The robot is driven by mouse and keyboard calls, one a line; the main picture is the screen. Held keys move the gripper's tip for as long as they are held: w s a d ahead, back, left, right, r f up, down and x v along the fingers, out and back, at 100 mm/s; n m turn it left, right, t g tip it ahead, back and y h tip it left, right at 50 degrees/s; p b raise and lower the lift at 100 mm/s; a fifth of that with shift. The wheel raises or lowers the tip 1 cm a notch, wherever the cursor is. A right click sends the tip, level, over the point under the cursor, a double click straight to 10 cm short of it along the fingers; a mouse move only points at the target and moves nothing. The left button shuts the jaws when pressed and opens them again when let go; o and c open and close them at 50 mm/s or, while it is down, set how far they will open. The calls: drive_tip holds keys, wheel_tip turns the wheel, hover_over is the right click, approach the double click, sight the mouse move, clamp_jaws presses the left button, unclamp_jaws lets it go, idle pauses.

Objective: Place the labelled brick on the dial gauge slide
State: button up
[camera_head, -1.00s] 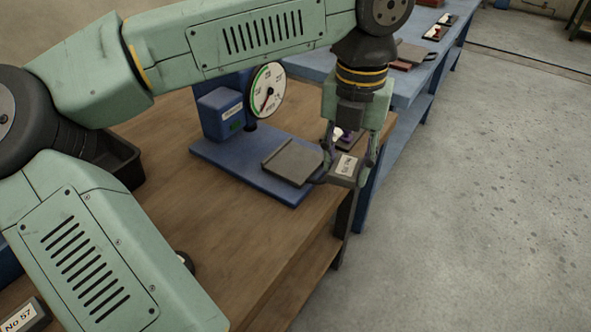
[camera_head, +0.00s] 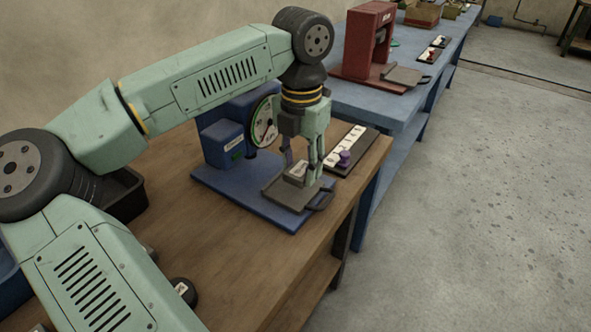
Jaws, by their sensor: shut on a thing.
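The labelled brick (camera_head: 296,174), dark with a pale label on top, is between the fingers of my gripper (camera_head: 304,172). My gripper is shut on it, pointing down. The brick is over the grey slide plate (camera_head: 285,199) of the dial gauge; whether it touches the plate cannot be told. The slide has a dark loop handle (camera_head: 321,203) at its right.
A strip of white labelled pads (camera_head: 346,138) with a purple knob (camera_head: 345,158) lies right of the gripper. A dark bin (camera_head: 127,192) is at left, partly behind my arm. A red press (camera_head: 369,42) stands on the blue bench behind.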

sight(295, 166)
drive_tip(key=shift+w+a, duration=0.2)
drive_tip(key=shift+a, duration=0.05)
drive_tip(key=f, duration=0.1)
drive_tip(key=f+p, duration=0.1)
drive_tip(key=f, duration=0.1)
drive_tip(key=shift+w+a, duration=0.2)
drive_tip(key=shift+a, duration=0.05)
drive_tip(key=shift+f, duration=0.35)
drive_tip(key=shift+f, duration=0.1)
drive_tip(key=shift+f, duration=0.15)
drive_tip(key=o, duration=0.9)
wheel_tip(295, 166, up, 13)
drive_tip(key=shift+f+b, duration=0.2)
drive_tip(key=shift+b, duration=0.25)
